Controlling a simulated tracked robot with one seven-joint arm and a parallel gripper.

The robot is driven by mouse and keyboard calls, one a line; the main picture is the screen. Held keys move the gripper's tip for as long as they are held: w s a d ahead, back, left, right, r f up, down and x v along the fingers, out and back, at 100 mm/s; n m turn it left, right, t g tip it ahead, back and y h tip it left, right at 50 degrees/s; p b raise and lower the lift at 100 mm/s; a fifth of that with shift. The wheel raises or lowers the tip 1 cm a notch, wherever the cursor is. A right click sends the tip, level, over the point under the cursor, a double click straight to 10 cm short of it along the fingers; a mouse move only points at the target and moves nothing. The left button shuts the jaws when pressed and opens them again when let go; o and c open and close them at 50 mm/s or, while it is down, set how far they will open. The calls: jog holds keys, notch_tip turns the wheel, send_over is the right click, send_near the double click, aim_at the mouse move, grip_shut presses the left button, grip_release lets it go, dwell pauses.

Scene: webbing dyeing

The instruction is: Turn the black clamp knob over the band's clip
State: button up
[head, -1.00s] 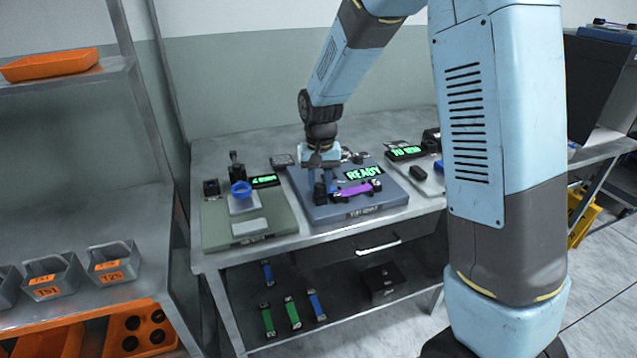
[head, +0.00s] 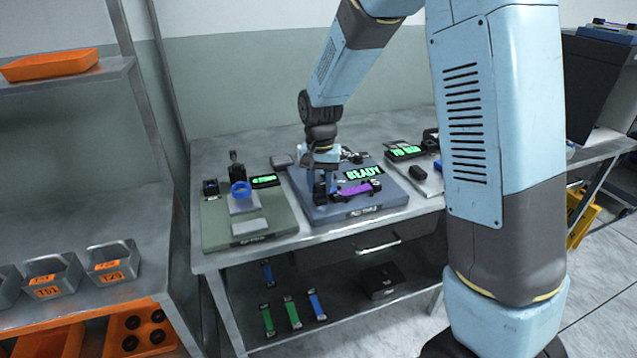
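The purple band (head: 355,191) lies on the blue-grey station (head: 385,203) in the middle of the table, with dark clips at its ends. A green READY display (head: 364,172) stands just behind it. My gripper (head: 321,193) points down at the left end of the band, over or at the clamp there. The black clamp knob cannot be told apart from the dark fingers at this size, and the gripper hides that spot. Whether the fingers are open or shut on the knob does not show.
A green-grey station (head: 270,238) with a blue ring (head: 240,189) stands to the left. Another station with a green display (head: 405,151) stands to the right. Green and blue bands lie on the shelf below. Grey bins (head: 113,262) stand at the far left.

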aim_at(322, 185)
jog(key=o, duration=0.4)
jog(key=shift+w+r, duration=0.1)
jog(key=shift+r, duration=0.05)
notch_tip(322, 185, up, 14)
jog(key=shift+f, duration=0.25)
dwell(0.4)
jog(key=s+d+r+n+t, duration=0.1)
jog(key=s+d+r+t, duration=0.2)
jog(key=s+d+r, duration=0.7)
jog(key=s+d+t, duration=0.1)
jog(key=s+d, duration=0.1)
jog(key=s, duration=0.3)
jog(key=s+d+f+n+t, duration=0.1)
jog(key=s+d, duration=0.2)
jog(key=s, duration=0.2)
jog(key=s+d, duration=0.3)
jog(key=s, duration=0.2)
jog(key=shift+s+d+f+t, duration=0.15)
jog(key=shift+f+t, duration=0.25)
